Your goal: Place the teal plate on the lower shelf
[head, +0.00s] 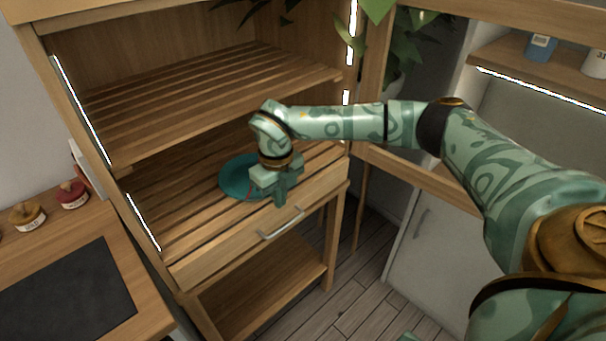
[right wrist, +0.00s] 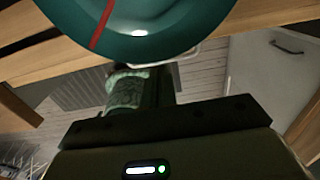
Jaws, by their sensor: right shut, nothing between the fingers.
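The teal plate (head: 232,179) appears to lie flat on the slatted lower shelf (head: 180,213), towards its front right, just above a drawer. My right gripper (head: 280,194) is at the plate's front right edge and covers part of it in the head view. It is shut with nothing between its fingers. In the right wrist view the plate (right wrist: 165,18) fills the top, with a red stripe across it. Whether the gripper touches the plate cannot be told. My left gripper is not in view.
An upper slatted shelf (head: 215,88) hangs above the plate. A drawer with a metal handle (head: 281,224) is below it, over an open bottom board (head: 262,288). A counter with small jars (head: 72,194) stands left. The lower shelf's left part is clear.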

